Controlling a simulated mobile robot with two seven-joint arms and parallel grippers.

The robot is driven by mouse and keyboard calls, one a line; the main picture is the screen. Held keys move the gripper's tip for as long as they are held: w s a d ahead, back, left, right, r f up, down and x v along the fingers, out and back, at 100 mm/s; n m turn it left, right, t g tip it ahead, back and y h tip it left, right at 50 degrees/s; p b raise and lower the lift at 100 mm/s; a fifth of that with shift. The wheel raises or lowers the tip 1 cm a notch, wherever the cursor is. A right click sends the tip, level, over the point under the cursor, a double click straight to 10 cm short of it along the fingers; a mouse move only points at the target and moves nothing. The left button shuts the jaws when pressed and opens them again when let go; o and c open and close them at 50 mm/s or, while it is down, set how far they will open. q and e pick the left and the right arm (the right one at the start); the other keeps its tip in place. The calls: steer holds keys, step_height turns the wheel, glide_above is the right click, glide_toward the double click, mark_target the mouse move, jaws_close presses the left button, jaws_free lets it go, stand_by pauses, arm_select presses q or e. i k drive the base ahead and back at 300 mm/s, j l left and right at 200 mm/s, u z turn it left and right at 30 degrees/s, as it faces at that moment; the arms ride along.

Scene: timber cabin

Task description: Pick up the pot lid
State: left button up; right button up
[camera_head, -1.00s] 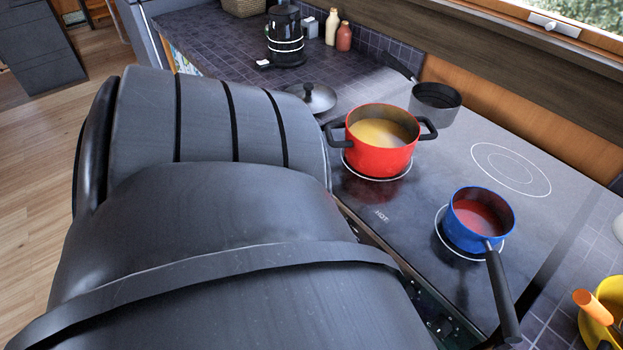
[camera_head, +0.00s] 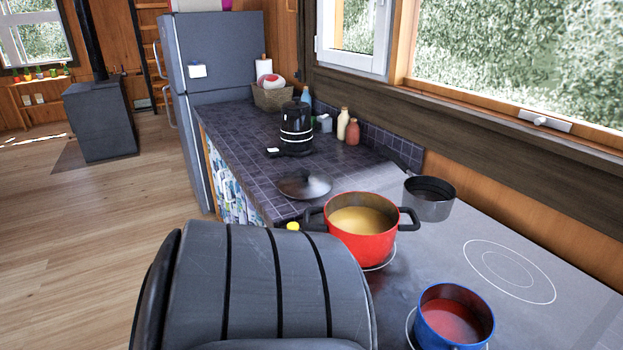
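The pot lid (camera_head: 304,185) is a dark, shiny round lid with a knob on top. It lies on the dark tiled counter, just behind and to the left of the red pot (camera_head: 362,245). The red pot has two black handles and yellow soup inside, and stands uncovered on the cooktop. A large dark grey part of my own arm fills the lower middle of the view, in front of the stove. Neither of my grippers shows in the view.
A blue pan (camera_head: 428,325) with red sauce and a grey pan (camera_head: 430,204) share the cooktop (camera_head: 480,235). A black kettle (camera_head: 296,130), bottles (camera_head: 352,132) and a basket (camera_head: 272,97) stand farther back. The counter (camera_head: 240,145) left of the kettle is clear. A fridge (camera_head: 220,75) stands beyond.

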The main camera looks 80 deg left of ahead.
mark_target(304, 184)
steer(key=u, duration=1.1)
